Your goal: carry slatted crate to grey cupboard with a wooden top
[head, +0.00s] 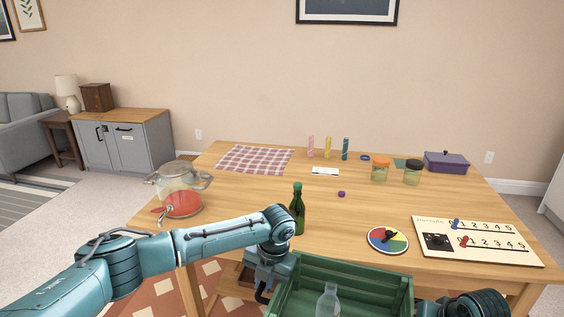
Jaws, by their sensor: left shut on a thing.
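The green slatted crate (345,270) is at the bottom centre of the head view, in front of the table's near edge; its lower part is cut off by the frame. A clear bottle (327,301) stands in it. My left gripper (268,286) is shut on the crate's left side. Part of my right arm shows at the bottom right, beside the crate, but its gripper is out of view. The grey cupboard with a wooden top (125,145) stands against the wall at the far left, with a brown wooden box (97,97) on its top.
The wooden table (250,205) fills the middle. Carpet (90,205) is clear before the cupboard.

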